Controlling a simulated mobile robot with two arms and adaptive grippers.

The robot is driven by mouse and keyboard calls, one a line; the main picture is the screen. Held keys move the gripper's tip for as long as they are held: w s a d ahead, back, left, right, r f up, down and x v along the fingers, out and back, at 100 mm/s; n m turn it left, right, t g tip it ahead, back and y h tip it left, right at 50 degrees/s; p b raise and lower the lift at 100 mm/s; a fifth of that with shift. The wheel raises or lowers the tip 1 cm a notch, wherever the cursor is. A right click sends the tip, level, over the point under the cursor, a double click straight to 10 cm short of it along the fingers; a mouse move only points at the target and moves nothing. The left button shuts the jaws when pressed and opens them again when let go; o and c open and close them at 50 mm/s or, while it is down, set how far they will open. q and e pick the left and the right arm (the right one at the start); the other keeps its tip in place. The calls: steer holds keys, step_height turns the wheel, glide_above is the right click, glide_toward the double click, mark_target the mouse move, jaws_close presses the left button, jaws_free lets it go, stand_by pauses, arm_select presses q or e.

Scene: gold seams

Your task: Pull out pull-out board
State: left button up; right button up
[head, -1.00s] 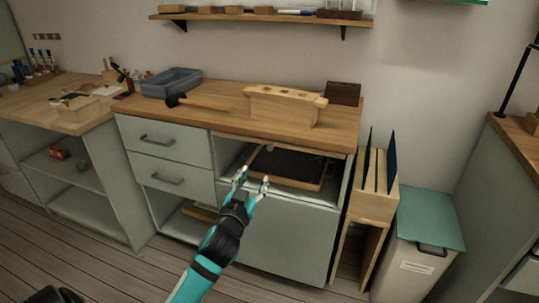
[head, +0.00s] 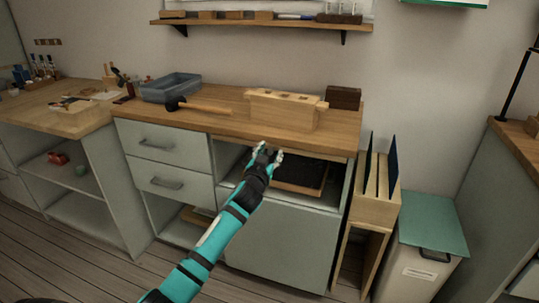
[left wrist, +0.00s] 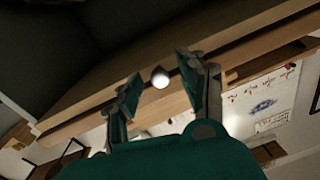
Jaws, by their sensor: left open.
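The pull-out board (head: 318,156) shows as a thin wooden edge just under the worktop, above the open compartment of the cabinet. A round pale knob (left wrist: 160,78) shows on wood in the left wrist view. My left gripper (head: 268,152) is open at the worktop's front edge, and it hides part of the board's front. In the left wrist view its two fingertips (left wrist: 160,69) stand on either side of the knob. I cannot tell whether they touch it. My right gripper is not in view.
A tray with a dark bottom (head: 300,187) sits in the compartment below. The worktop (head: 220,122) holds a mallet (head: 185,104), a wooden block with holes (head: 283,109) and a blue-grey bin (head: 170,87). A wooden rack (head: 371,205) and lidded bin (head: 430,225) stand right.

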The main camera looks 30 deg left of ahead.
arm_select(q)
jaws_close()
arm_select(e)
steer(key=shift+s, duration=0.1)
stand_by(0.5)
